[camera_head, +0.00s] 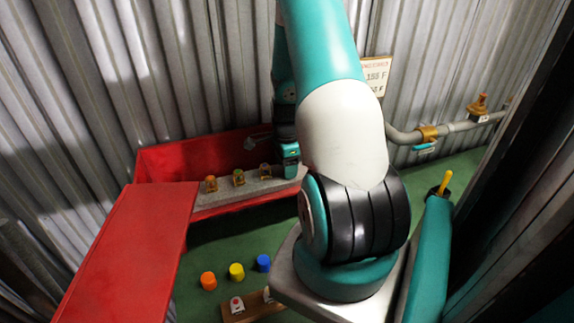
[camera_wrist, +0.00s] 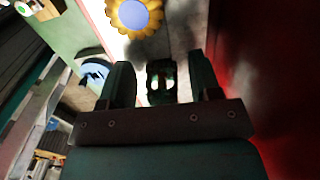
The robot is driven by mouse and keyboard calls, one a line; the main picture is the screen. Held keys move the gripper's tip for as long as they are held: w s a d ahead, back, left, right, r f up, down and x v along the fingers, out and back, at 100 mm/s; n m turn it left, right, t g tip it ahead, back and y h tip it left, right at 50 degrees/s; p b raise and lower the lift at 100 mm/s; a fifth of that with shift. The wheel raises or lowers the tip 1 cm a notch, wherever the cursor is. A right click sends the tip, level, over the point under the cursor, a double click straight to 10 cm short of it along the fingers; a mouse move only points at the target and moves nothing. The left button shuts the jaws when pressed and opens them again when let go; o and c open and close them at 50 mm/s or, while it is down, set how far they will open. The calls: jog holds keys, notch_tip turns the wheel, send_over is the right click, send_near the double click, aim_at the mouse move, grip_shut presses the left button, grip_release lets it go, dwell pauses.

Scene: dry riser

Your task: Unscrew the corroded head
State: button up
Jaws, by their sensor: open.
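An orange-brown head (camera_head: 478,104) stands upright on the grey pipe (camera_head: 455,127) along the right wall; it looks like the corroded one. Three small heads stand on a grey ledge (camera_head: 250,188) in the red box: an orange one (camera_head: 211,183), a green one (camera_head: 239,177) and a reddish one (camera_head: 264,170). My gripper (camera_wrist: 163,80) is open, far left of the pipe, by the ledge's right end. In the wrist view a dark, greenish object (camera_wrist: 161,82) shows between the fingers; contact cannot be told. A yellow scalloped ring with a blue-grey middle (camera_wrist: 137,14) lies beyond.
Orange (camera_head: 208,281), yellow (camera_head: 236,271) and blue (camera_head: 263,263) caps stand on the green floor beside a wooden block (camera_head: 250,306). The red box (camera_head: 165,160) has high walls. A brass fitting (camera_head: 428,133) with a teal handle (camera_head: 424,149) is on the pipe. My arm hides the middle.

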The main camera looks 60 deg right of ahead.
jog(key=c, duration=1)
jog(key=n, duration=0.4)
jog(key=shift+s+a, duration=0.1)
jog(key=shift+s, duration=0.1)
jog(key=shift+s+n, duration=0.1)
jog(key=shift+n, duration=0.8)
jog(key=n, duration=0.2)
jog(key=shift+s+n, duration=0.15)
jog(key=shift+n, duration=0.15)
jog(key=n, duration=0.3)
jog(key=shift+s, duration=0.15)
